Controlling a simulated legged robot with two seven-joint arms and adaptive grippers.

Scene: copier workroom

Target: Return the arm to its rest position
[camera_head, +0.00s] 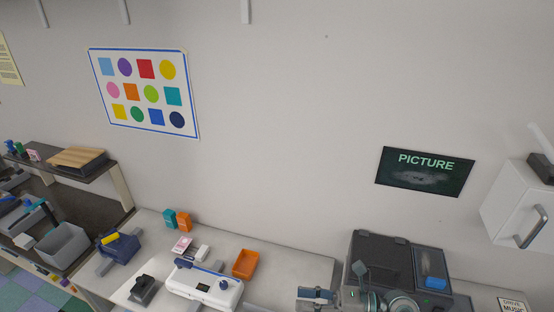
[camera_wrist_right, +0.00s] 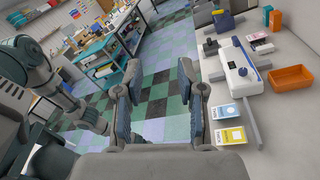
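My right gripper (camera_head: 316,295) shows at the bottom of the head view, at the left end of my right arm (camera_head: 395,303). In the right wrist view its two blue-padded fingers (camera_wrist_right: 158,105) stand wide apart, with only tiled floor seen between them. Nothing is held. Grey links of an arm of mine (camera_wrist_right: 50,85) show at the left of the wrist view. I cannot make out my left gripper in either view.
The white counter (camera_head: 150,222) carries a white device (camera_head: 205,288), an orange tray (camera_head: 246,263) and a blue tape dispenser (camera_head: 120,249). A dark machine (camera_head: 380,255) stands behind my right arm. A white wall cabinet (camera_head: 512,205) is at right. Floor left of the counter (camera_wrist_right: 160,48) is open.

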